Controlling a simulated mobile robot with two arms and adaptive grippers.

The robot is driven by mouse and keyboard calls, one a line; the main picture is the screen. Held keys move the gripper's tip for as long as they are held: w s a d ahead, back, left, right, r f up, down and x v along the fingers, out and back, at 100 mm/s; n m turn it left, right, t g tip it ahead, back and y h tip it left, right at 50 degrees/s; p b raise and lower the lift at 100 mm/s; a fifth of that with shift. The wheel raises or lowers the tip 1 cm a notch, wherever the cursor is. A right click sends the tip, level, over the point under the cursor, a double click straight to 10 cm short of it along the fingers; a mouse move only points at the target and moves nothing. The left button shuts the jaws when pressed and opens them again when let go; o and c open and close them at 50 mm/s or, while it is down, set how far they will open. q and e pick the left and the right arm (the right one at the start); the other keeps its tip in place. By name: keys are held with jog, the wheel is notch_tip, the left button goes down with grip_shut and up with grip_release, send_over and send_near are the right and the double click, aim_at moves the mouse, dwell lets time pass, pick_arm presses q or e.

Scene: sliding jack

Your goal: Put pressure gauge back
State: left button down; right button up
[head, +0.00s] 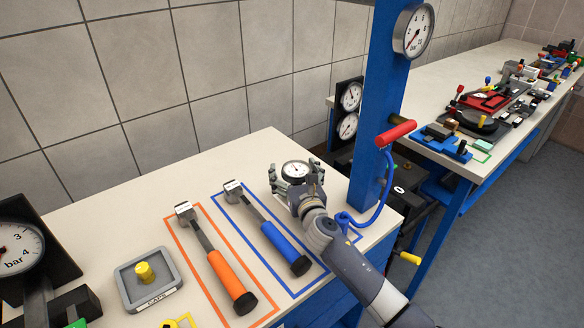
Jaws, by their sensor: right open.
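A small round pressure gauge (295,169) with a white dial is at the right end of the white workbench top, beside the blue-outlined area. My right gripper (293,184) is open, with its fingers on either side of this gauge. The fingers hide the gauge's lower part, and I cannot tell whether they touch it or whether it rests on the bench. A larger pressure gauge (413,30) is fixed high on the blue post (376,110). My left gripper is not in view.
An orange-handled tool (228,275) and a blue-handled tool (283,243) lie in outlined areas. A grey caps tray (148,296) holds a yellow cap. A black-mounted bar gauge (18,248) stands at left. A red handle (396,134) and blue hose stand close right of my gripper.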

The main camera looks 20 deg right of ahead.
aim_at(300, 182)
jog(key=s, duration=0.5)
jog(key=shift+a, duration=0.1)
jog(key=shift+s+r, duration=0.1)
jog(key=shift+s, duration=0.45)
